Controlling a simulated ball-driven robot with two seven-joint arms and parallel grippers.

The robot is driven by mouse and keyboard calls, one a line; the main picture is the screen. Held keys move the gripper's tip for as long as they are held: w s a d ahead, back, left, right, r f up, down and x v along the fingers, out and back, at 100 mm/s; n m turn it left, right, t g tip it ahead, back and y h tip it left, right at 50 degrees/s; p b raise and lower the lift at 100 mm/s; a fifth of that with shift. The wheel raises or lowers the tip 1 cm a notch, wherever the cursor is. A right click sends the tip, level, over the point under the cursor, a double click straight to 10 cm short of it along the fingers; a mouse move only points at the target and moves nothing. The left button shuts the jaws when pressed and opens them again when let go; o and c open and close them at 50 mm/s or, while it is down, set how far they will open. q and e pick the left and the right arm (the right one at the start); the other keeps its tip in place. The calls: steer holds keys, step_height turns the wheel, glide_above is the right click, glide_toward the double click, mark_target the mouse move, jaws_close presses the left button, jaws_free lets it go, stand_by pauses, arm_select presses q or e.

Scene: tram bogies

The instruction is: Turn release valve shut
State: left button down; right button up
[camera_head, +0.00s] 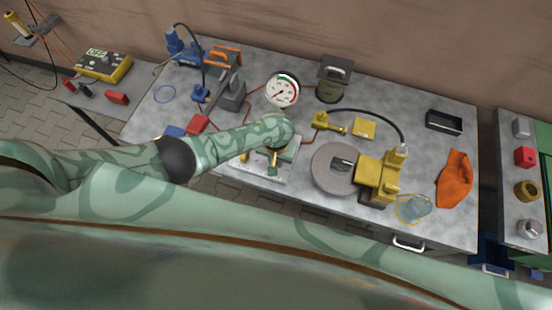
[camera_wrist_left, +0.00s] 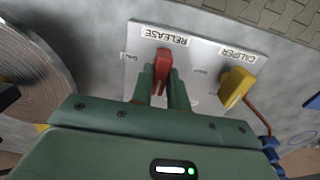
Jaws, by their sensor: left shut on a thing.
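In the left wrist view, the release valve's red lever (camera_wrist_left: 164,62) stands on a light plate (camera_wrist_left: 205,50), next to the RELEASE label. My left gripper (camera_wrist_left: 160,88) is shut on this lever, a finger on each side of it. A yellow lever (camera_wrist_left: 236,86) by the CALIPER label stands to the right, apart from the fingers. In the head view, the valve plate (camera_head: 262,169) lies at the bench's front edge. My left arm covers the release valve and most of the gripper there. My right gripper is not in view.
A round dial gauge (camera_head: 282,90) stands behind the plate. A grey disc (camera_head: 330,170) with a yellow caliper (camera_head: 378,172) sits to the right. A red block (camera_head: 197,124) and a grey vise-like block (camera_head: 230,92) lie to the left. An orange cloth (camera_head: 455,180) lies at the right end.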

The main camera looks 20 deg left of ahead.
arm_select(q)
steer(key=shift+m, duration=0.3)
steer(key=m+p, duration=0.1)
steer(key=m, duration=0.2)
steer(key=shift+m, duration=0.4)
steer(key=m, duration=0.4)
steer(key=shift+s+m, duration=0.1)
steer(key=shift+m, duration=0.2)
steer(key=m, duration=0.4)
steer(key=shift+p, duration=0.3)
steer(key=m, duration=0.4)
steer(key=shift+m, duration=0.3)
steer(key=shift+f, duration=0.1)
steer(key=c, duration=1.4)
jaws_free()
steer(key=shift+o, duration=0.2)
